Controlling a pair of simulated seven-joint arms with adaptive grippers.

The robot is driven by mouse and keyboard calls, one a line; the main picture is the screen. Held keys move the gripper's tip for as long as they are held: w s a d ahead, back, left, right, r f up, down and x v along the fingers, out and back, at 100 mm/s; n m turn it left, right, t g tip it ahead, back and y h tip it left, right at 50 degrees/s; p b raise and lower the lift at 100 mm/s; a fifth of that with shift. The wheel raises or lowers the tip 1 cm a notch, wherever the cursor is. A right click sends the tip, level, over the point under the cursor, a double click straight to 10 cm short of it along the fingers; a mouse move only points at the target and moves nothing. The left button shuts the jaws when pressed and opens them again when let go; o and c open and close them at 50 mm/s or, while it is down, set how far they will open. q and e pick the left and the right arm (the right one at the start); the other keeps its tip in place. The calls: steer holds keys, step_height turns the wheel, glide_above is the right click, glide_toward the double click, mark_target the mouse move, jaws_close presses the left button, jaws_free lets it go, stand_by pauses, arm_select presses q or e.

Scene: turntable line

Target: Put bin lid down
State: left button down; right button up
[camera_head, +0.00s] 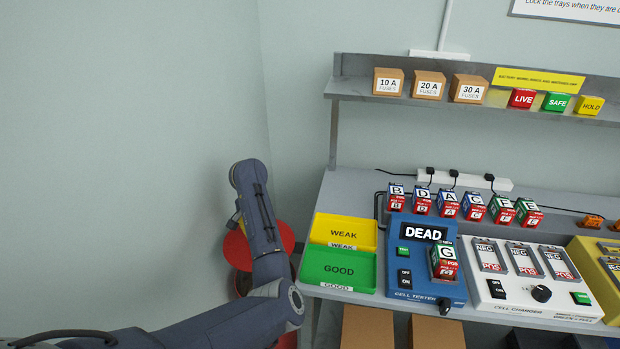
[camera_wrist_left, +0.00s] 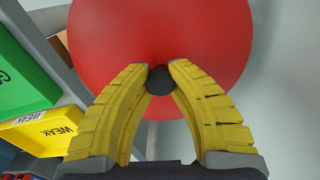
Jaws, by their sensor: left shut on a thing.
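The round red bin lid (camera_head: 236,252) is at the left end of the bench in the head view, partly hidden behind my left arm. It fills much of the left wrist view (camera_wrist_left: 160,30), with a dark knob (camera_wrist_left: 160,80) at its middle. My left gripper (camera_wrist_left: 158,72) is shut on this knob, one yellow finger on each side. A dark red bin (camera_head: 240,284) shows below the lid, mostly covered by my arm. I cannot tell whether the lid touches its rim. My right gripper is in neither view.
The bench edge, with a yellow WEAK tray (camera_head: 343,232) and a green GOOD tray (camera_head: 338,268), is just right of the lid. A blue cell tester (camera_head: 425,262) reading DEAD holds cell G (camera_head: 444,262). The grey wall (camera_head: 120,150) is close on the left.

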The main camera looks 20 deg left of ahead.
arm_select(q)
steer(key=shift+r, duration=0.2)
steer(key=shift+f, duration=0.1)
step_height(320, 180, down, 20)
stand_by(1.0)
stand_by(0.3)
